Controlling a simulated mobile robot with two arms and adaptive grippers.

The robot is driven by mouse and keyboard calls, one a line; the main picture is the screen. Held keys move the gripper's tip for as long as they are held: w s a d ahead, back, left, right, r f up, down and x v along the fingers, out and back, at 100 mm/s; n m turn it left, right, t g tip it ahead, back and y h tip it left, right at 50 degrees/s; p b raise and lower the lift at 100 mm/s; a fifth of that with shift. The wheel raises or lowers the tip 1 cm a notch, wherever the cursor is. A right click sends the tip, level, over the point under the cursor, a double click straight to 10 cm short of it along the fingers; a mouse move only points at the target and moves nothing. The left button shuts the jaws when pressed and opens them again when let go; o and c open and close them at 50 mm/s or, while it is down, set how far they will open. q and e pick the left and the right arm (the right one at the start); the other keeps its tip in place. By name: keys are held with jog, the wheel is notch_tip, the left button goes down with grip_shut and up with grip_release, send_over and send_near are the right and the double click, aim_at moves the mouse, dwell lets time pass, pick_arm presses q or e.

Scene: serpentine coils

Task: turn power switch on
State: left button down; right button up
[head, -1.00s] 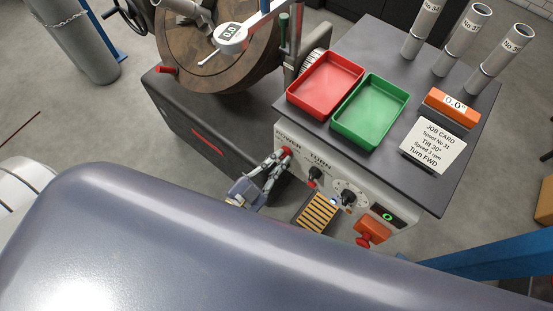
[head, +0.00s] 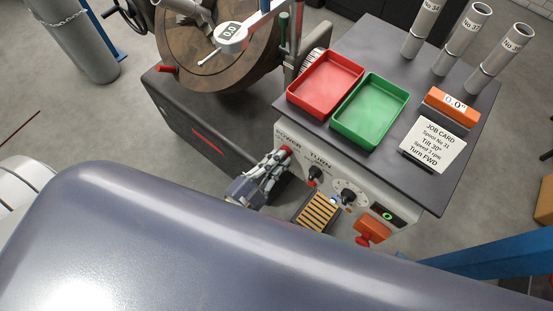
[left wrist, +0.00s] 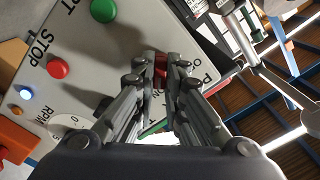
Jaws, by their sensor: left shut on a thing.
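The red power switch (head: 286,151) sits at the left end of the white control panel (head: 330,180), beside the word POWER. My left gripper (head: 279,159) reaches up to it in the head view and covers part of it. In the left wrist view the two fingers are shut on the red power switch (left wrist: 160,66), which shows as a small red patch between the fingertips. Most of the switch is hidden by the fingers, so its setting cannot be told. My right gripper is not in view.
Right of the power switch are the TURN knob (head: 316,173), another knob (head: 348,197), a small display (head: 388,215) and a red button on an orange box (head: 366,238). A red tray (head: 325,84), a green tray (head: 370,111) and a job card (head: 433,143) lie on the cabinet top.

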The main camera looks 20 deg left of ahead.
pick_arm(q)
jog(key=c, duration=1.7)
grip_release()
jog(key=shift+o, duration=0.2)
jog(key=v, duration=1.2)
